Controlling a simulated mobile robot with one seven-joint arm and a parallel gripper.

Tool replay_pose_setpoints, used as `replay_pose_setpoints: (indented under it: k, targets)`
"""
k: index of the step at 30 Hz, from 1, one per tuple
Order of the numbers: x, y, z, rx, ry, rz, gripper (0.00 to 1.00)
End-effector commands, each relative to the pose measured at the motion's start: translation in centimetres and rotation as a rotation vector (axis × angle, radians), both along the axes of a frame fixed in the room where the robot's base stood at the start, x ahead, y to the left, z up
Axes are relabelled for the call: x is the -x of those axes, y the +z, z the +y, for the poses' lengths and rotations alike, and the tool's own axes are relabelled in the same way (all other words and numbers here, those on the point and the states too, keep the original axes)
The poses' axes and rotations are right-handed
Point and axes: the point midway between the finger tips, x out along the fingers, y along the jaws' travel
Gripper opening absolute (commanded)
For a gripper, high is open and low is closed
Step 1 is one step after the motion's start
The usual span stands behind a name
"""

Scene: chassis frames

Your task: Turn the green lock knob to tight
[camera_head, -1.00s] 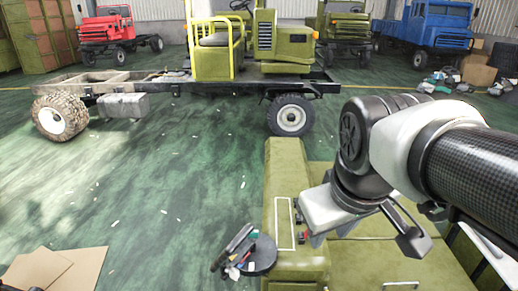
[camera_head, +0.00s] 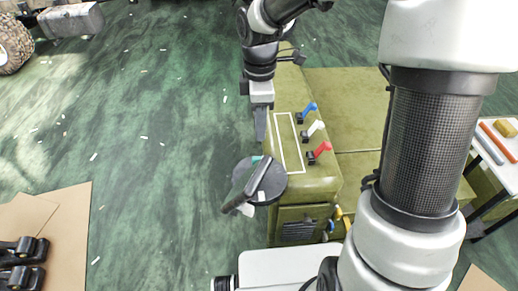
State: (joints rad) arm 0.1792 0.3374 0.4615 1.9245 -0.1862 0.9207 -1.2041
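A round black dial (camera_head: 269,191) sits at the front left corner of the olive-green housing. A long dark grey-green knob handle (camera_head: 246,182) lies across it, slanting from upper right to lower left. I take this handle for the lock knob. A teal patch shows at the dial's upper edge and pale patches near its lower edge; no wording can be read. My gripper (camera_head: 261,128) hangs beyond the dial, at the housing's left edge, apart from the knob. I see its fingers edge-on, so their opening is hidden.
Blue (camera_head: 310,108), white (camera_head: 315,129) and red (camera_head: 321,150) levers stand on the housing, right of a white outlined rectangle. Cardboard (camera_head: 66,235) with black parts lies on the floor at left. A white table (camera_head: 490,150) with tools is at right. The green floor left of the housing is mostly open.

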Motion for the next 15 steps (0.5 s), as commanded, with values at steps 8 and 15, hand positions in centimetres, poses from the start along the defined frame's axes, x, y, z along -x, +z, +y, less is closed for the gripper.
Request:
replay_pose_setpoints:
  k: [8,15]
  targets:
    - [0.2,-6.5,0.0,0.000,-0.001,0.006,0.31]
    - [0.1,-10.8,0.0,0.000,-0.001,0.004,0.31]
